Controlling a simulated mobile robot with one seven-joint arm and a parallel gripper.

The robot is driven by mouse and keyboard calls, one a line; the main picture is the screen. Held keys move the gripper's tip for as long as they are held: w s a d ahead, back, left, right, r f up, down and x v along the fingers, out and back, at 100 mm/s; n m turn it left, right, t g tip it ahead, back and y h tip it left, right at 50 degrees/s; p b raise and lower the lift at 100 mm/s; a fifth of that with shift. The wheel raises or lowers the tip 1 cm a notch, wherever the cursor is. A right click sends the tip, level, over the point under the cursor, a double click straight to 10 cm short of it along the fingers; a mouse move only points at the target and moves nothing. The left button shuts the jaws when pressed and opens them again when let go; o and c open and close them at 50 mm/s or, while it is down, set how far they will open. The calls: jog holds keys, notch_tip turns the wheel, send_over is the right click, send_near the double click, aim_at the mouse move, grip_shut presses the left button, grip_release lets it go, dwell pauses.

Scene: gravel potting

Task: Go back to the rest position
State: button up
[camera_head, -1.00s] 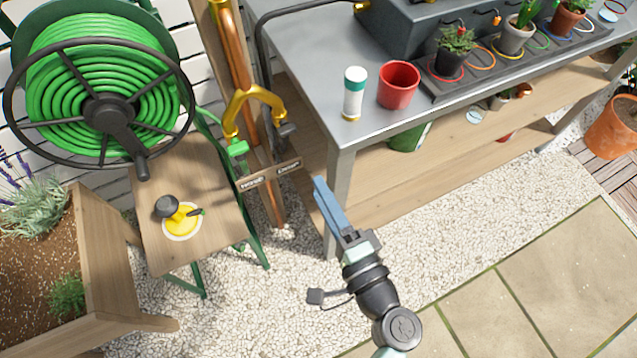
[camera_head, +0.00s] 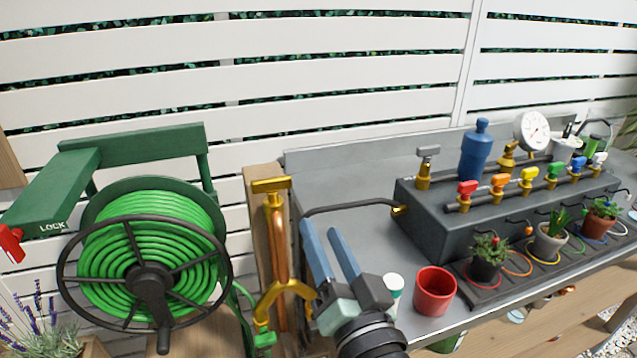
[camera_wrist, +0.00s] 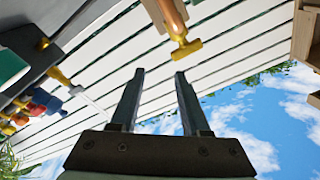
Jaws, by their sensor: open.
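My gripper (camera_head: 328,250) is open and empty in the head view, its two blue-grey fingers apart and pointing up and away. It is raised in front of the left part of the grey bench (camera_head: 345,225), just right of the copper standpipe (camera_head: 277,250). In the wrist view my gripper (camera_wrist: 157,100) also shows open, with only fence and sky between and beyond the fingers. The standpipe's yellow tap handle (camera_wrist: 185,50) appears beyond the right finger there.
A green hose reel (camera_head: 150,265) stands at left. A red cup (camera_head: 434,291) and a partly hidden white-and-green bottle (camera_head: 394,285) are close right of my gripper. A dark manifold box (camera_head: 430,218) with coloured valves and several potted plants (camera_head: 551,238) occupy the bench's right.

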jog(key=s+a+r+n+t+h+p, duration=0.15)
jog(key=s+r+t+h, duration=0.35)
jog(key=r, duration=1.3)
jog(key=s+d+r+n+t+h+p, duration=0.15)
jog(key=s+r+t, duration=0.4)
jog(key=r, duration=1.25)
notch_tip(320, 180, up, 17)
jog(key=s+a+g+p, duration=0.1)
jog(key=p, duration=1.7)
jog(key=shift+s+r+n+g+y+p, duration=0.2)
jog(key=shift+n+g+y+p, duration=0.15)
jog(key=shift+y, duration=0.1)
